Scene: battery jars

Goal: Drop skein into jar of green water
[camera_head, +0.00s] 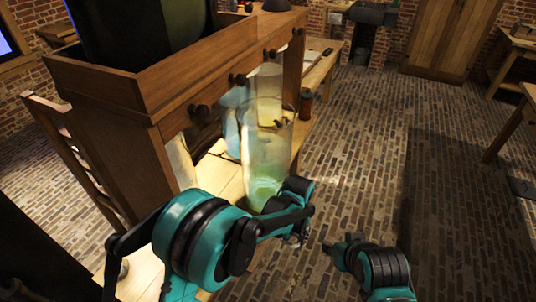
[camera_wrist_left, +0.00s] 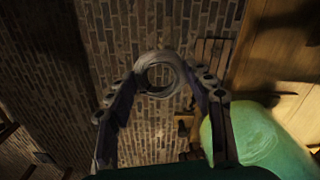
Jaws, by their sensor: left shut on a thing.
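The left gripper (camera_wrist_left: 160,82) is shut on the skein (camera_wrist_left: 181,76), a pale grey ring held between both fingertips. In the head view my left gripper (camera_head: 300,235) is low, at the right of the jar's base, and I cannot make out the skein there. The jar of green water (camera_head: 268,150) is a tall clear glass cylinder with green at its bottom, standing upright. A green rounded surface (camera_wrist_left: 255,140), likely this jar, is close beside the right finger in the left wrist view. My right gripper (camera_head: 343,248) is at the lower centre; its fingers are too dark to read.
A wooden cabinet (camera_head: 220,70) with dark knobs rises behind and left of the jar. A bluish jar (camera_head: 231,120) stands behind the green one. A bench (camera_head: 322,70) is further back. The brick floor (camera_head: 350,160) to the right is open.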

